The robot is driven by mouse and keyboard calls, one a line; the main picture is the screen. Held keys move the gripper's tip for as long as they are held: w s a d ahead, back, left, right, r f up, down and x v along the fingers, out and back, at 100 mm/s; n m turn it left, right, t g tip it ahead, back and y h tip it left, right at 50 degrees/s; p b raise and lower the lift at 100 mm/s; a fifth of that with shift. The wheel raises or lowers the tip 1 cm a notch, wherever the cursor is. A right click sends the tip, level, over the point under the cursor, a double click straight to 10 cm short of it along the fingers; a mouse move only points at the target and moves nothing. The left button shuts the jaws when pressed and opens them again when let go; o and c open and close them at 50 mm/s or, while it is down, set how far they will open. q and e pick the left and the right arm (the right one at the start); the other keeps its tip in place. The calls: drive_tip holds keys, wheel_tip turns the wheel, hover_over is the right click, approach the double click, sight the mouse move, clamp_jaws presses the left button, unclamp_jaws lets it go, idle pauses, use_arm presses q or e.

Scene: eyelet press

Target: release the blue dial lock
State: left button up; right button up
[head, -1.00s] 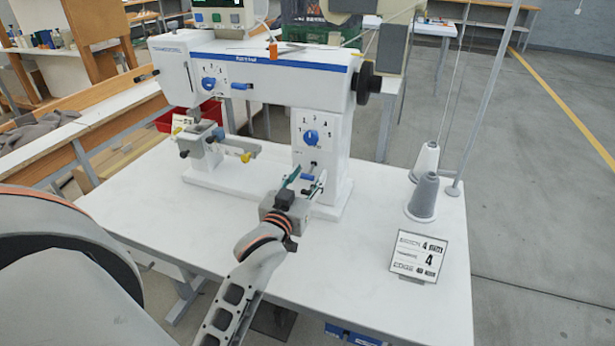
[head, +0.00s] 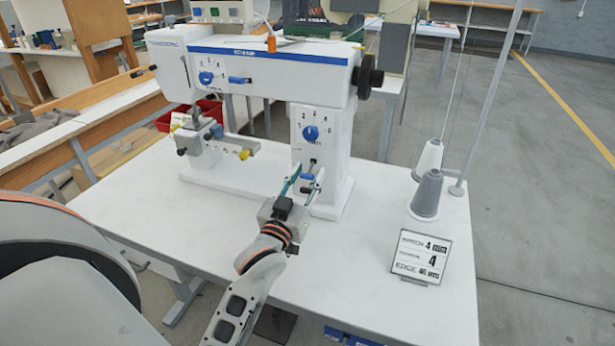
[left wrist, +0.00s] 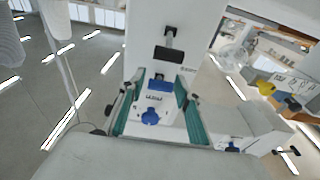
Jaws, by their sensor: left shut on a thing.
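The white press has a pillar dial (head: 310,133), a blue knob with numbers around it. Below it on the pillar, at a slotted fitting, is the small blue dial lock (head: 307,176). My left gripper (head: 303,180) is at this lock, with its teal fingers pointing at the pillar. In the left wrist view the dial lock (left wrist: 159,85) sits between the two teal fingers (left wrist: 157,80), and the gripper is shut on it. The pillar dial (left wrist: 150,117) shows there too. Part of the lock is hidden by the fingers in the head view. My right gripper is not in view.
A second blue dial (head: 206,78) and a blue lever (head: 240,80) are on the press's upper arm. Thread cones (head: 427,194) and a sign card (head: 421,256) stand on the right of the white table (head: 370,270). The table front is clear.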

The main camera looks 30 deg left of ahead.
use_arm(q)
drive_tip(key=o, duration=1.1)
drive_tip(key=v, duration=0.7)
drive_tip(key=shift+s, duration=0.25)
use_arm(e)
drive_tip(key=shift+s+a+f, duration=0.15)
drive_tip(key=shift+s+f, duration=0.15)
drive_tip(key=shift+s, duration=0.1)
use_arm(q)
drive_tip(key=shift+d, duration=0.1)
